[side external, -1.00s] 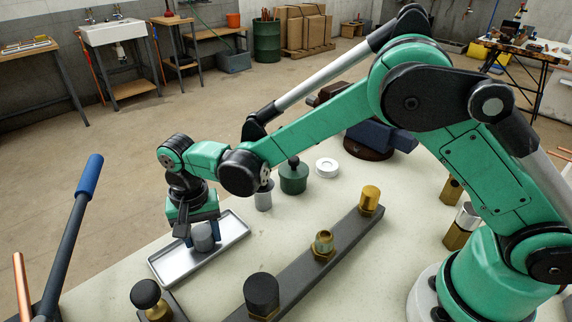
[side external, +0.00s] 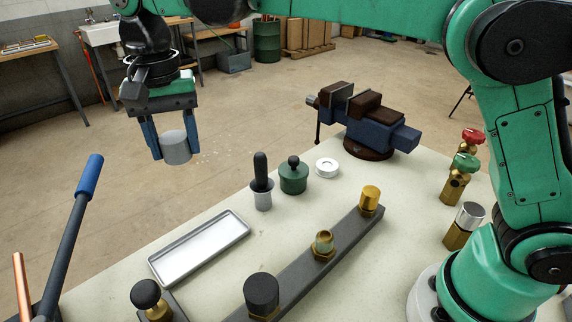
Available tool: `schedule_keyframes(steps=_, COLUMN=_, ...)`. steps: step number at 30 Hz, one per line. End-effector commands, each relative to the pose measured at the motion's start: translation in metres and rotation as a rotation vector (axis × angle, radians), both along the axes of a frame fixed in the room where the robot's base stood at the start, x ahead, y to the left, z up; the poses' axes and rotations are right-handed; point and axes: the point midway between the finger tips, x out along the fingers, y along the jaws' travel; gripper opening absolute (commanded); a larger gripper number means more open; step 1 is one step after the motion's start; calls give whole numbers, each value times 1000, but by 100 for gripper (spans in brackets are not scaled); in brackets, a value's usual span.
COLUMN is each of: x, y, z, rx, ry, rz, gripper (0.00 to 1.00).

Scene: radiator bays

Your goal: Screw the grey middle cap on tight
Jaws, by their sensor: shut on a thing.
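My gripper (side external: 174,143) is at the upper left, raised above the metal tray, with its two blue fingers shut on the grey cap (side external: 177,148). The cap is a plain grey cylinder, held roughly upright in the air. The dark bar (side external: 292,283) on the bench carries three brass fittings in a row. The middle fitting (side external: 323,245) is bare, with its open brass neck showing. The near fitting wears a black cap (side external: 262,293) and the far one a brass cap (side external: 370,198). My gripper is well to the left of the bar.
The empty metal tray (side external: 160,268) lies on the bench. A black-handled tool in a grey cup (side external: 262,195), a green pot (side external: 293,178), a white ring (side external: 327,168) and a blue vise (side external: 372,138) stand behind the bar. A blue-handled lever (side external: 70,230) rises at left. Brass valves (side external: 455,184) stand at right.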

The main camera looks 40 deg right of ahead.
Motion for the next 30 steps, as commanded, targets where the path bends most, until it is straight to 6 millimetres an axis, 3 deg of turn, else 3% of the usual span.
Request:
schedule_keyframes(steps=8, x=-11, y=-13, z=15, rx=0, ry=0, rz=-2, gripper=0)
schedule_keyframes(steps=13, x=-40, y=-41, z=10, rx=0, ry=0, rz=-3, gripper=0)
schedule_keyframes(steps=21, x=-105, y=-90, z=-20, rx=0, ry=0, rz=-3, gripper=0)
schedule_keyframes(steps=30, x=-156, y=-119, z=-57, rx=0, ry=0, rz=-1, gripper=0)
